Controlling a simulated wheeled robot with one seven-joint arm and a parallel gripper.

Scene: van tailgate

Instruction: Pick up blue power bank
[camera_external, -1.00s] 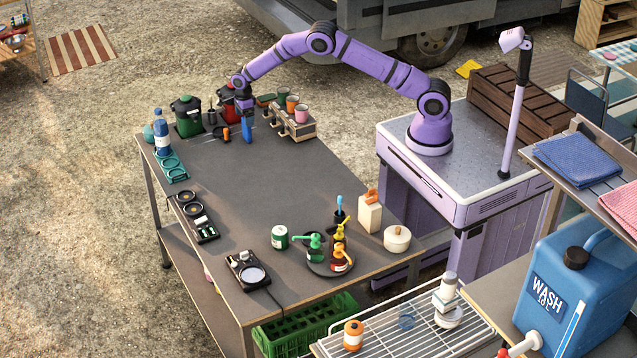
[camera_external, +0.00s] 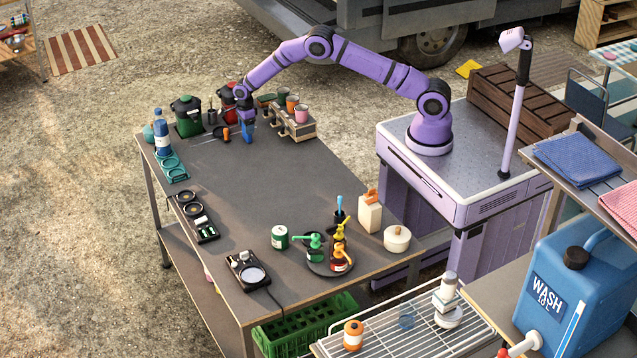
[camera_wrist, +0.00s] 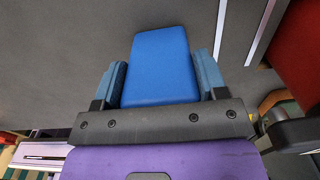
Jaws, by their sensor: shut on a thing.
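The blue power bank (camera_wrist: 160,65) is a flat blue block between the two fingers of my gripper (camera_wrist: 162,82) in the wrist view. The fingers touch it on both sides. In the outside view my gripper (camera_external: 246,122) points down over the far part of the dark table, and the blue power bank (camera_external: 248,133) shows at its tip. I cannot tell for sure whether its lower end is clear of the table.
An orange-and-black tool (camera_external: 225,134) lies close by. The middle of the table (camera_external: 250,190) is clear.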

